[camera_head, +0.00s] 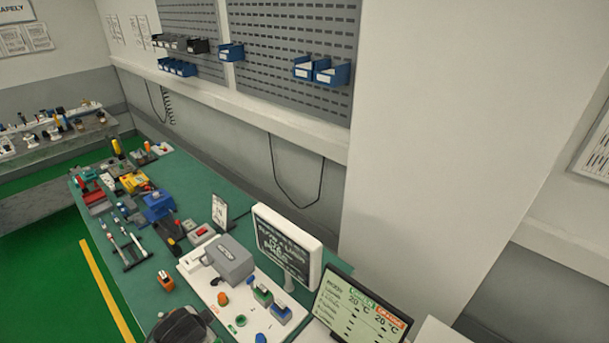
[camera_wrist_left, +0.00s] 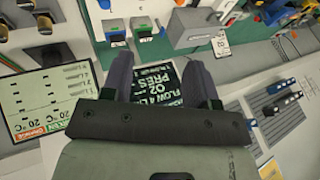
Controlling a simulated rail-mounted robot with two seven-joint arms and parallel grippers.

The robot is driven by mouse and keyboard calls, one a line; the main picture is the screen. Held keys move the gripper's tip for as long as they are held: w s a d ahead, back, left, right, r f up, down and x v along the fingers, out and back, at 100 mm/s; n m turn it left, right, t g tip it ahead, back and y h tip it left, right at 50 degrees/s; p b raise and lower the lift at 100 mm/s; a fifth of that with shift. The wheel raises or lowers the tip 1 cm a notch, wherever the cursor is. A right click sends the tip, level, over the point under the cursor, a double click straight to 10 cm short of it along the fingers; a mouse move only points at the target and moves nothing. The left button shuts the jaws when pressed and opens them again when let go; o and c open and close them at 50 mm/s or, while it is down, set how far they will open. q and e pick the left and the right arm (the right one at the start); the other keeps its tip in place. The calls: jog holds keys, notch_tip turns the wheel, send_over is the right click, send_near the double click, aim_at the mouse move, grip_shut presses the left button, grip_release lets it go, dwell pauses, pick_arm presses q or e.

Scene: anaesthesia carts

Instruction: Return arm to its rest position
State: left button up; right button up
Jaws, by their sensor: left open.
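My left gripper (camera_wrist_left: 158,68) shows in the left wrist view with its two dark fingers spread apart and nothing held between them. Beyond the fingers is the white-framed display with a dark screen (camera_wrist_left: 158,82), partly hidden by the gripper body. In the head view the same display (camera_head: 287,245) stands on the green bench (camera_head: 225,185). A dark shape (camera_head: 182,327) at the bottom edge of the head view is cut off, and I cannot tell if it is part of my arm. My right gripper is in neither view.
A tilted screen with temperature readings (camera_head: 358,305) stands right of the display. A grey box (camera_head: 230,260) sits on a white board, with small blocks nearby. Several tools crowd the bench farther back. Blue bins (camera_head: 320,70) hang on the wall panel. Green floor (camera_head: 60,290) is clear at left.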

pick_arm(q)
jog(key=s+d+r+n+t+h+p, duration=0.1)
jog(key=s+d+r+n+t+p, duration=0.25)
jog(key=s+r, duration=0.65)
jog(key=s+f+g, duration=0.2)
jog(key=s+f, duration=0.1)
jog(key=s, duration=0.4)
jog(key=s+d+f+n+g+p, duration=0.1)
jog(key=s+f, duration=0.3)
jog(key=s, duration=0.3)
jog(key=s+f+n+g+p, duration=0.1)
jog(key=s+f+g, duration=0.1)
jog(key=s, duration=0.4)
jog(key=shift+s+d+f+g+h, duration=0.15)
jog(key=shift+s+f+g+h, duration=0.25)
jog(key=shift+f, duration=0.45)
